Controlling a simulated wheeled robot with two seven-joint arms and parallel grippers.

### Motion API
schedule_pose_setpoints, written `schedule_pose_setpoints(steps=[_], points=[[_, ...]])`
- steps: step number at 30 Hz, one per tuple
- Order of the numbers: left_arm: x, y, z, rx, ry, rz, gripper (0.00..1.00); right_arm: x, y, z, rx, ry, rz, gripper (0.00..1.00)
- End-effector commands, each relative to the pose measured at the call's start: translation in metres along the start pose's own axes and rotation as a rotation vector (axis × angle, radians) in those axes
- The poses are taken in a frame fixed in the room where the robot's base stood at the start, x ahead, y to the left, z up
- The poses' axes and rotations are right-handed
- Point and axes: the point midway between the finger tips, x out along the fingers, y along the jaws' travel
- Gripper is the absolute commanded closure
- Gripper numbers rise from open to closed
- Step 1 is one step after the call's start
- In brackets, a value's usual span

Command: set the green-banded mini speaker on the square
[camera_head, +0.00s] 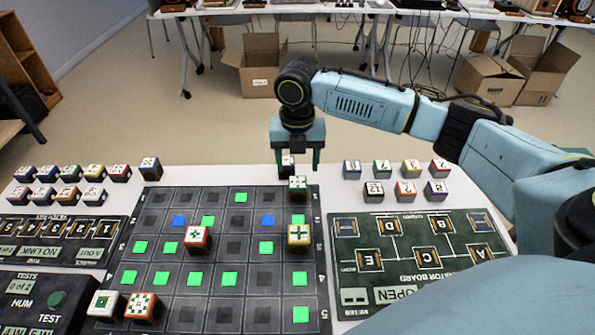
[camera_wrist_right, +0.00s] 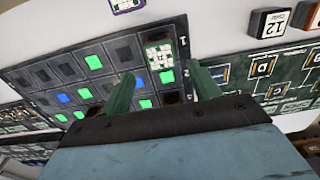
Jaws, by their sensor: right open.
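A mini speaker with a white patterned top and what looks like a green band (camera_head: 298,187) sits at the far right corner of the dark grid board (camera_head: 324,262). It also shows in the right wrist view (camera_wrist_right: 159,55), beyond my fingertips. My right gripper (camera_head: 297,160) is open, with nothing held, close above and behind that speaker. In the right wrist view, my right gripper (camera_wrist_right: 164,86) has its fingers spread. Another green-banded speaker (camera_head: 382,168) stands in the back right group. Several grid squares glow green; a blue square (camera_head: 268,220) and another blue square (camera_head: 179,221) also glow. My left gripper is out of view.
A purple-banded speaker (camera_head: 287,165) stands behind the board, partly hidden by my gripper. A red-banded speaker (camera_head: 197,239) and a yellow-banded speaker (camera_head: 299,236) stand on the grid. The elevator board (camera_head: 405,293) lies right. Rows of speakers stand back left and right.

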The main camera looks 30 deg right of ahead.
Motion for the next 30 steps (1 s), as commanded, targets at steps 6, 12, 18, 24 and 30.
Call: schedule_pose_setpoints(steps=[6, 12, 18, 24, 30], points=[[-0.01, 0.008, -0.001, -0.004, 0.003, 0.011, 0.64, -0.039, 0.0, 0.0, 0.001, 0.0, 0.0, 0.39], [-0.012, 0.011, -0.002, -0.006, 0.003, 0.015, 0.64, -0.05, 0.0, 0.0, 0.001, 0.001, 0.001, 0.39], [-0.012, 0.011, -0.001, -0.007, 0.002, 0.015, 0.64, -0.05, 0.0, 0.0, 0.001, 0.001, 0.0, 0.39], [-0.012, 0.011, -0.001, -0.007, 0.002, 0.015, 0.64, -0.05, 0.0, 0.0, 0.001, 0.001, 0.0, 0.39], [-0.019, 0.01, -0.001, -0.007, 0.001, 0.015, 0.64, -0.057, 0.0, 0.0, 0.001, 0.001, 0.0, 0.39]])
